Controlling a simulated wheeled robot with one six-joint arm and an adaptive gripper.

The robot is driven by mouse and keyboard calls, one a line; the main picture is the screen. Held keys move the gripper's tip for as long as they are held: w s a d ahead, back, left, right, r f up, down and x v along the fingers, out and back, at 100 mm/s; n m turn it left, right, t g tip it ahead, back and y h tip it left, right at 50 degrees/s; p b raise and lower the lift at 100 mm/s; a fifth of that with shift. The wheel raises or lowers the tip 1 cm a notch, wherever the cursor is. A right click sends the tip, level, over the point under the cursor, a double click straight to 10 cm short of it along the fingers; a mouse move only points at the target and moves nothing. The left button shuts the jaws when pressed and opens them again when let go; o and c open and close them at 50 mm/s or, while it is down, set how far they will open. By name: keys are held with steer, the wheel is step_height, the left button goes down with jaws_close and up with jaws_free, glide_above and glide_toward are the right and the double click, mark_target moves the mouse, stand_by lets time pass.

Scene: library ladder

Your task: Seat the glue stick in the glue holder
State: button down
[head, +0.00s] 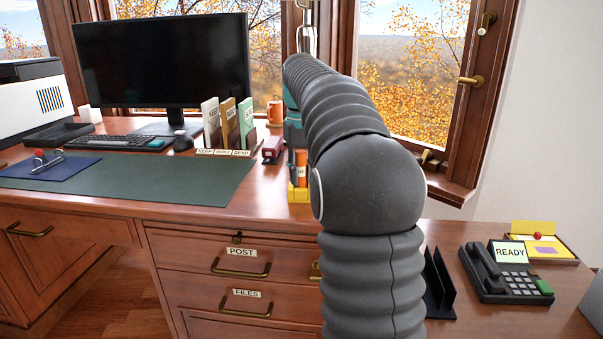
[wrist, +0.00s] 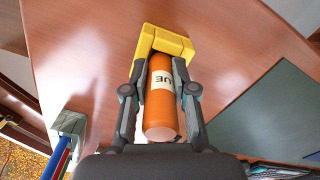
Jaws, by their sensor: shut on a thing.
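The orange glue stick (head: 301,160) with a white label stands upright at the yellow glue holder (head: 299,195) on the desk, beside my arm. In the wrist view the glue stick (wrist: 160,108) lies between the two fingers of my gripper (wrist: 160,70), which is shut on it. Its far end meets the yellow glue holder (wrist: 168,38), whose walls show around that end. I cannot tell how deep the stick sits in it. In the head view my gripper (head: 294,138) is partly hidden behind my arm.
A red stapler (head: 272,150) and an orange mug (head: 274,112) stand close to the left of the holder. Upright folders (head: 228,125) in a sorter stand further left. A green desk mat (head: 130,178) lies left. A black phone (head: 505,272) is at the right.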

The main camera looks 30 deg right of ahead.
steer(key=c, duration=0.9)
jaws_free()
steer(key=shift+c, duration=0.2)
step_height(320, 180, up, 12)
steer(key=shift+p, duration=0.8)
steer(key=shift+r, duration=0.1)
steer(key=s+a+f+t, duration=0.1)
steer(key=s+a+t, duration=0.1)
steer(key=s+a, duration=0.5)
steer(key=s+a+f+t, duration=0.1)
steer(key=s+a+f, duration=0.2)
steer(key=s+f, duration=0.4)
steer(key=s+a+f+n+t, duration=0.1)
steer(key=s+a+f, duration=0.2)
steer(key=s+f, duration=0.4)
steer(key=s+a+f+t, duration=0.1)
steer(key=s+a+f, duration=0.2)
steer(key=s+f, duration=0.4)
steer(key=shift+a+f+t, duration=0.25)
steer(key=shift+f+t, duration=0.05)
steer(key=shift+f, duration=0.05)
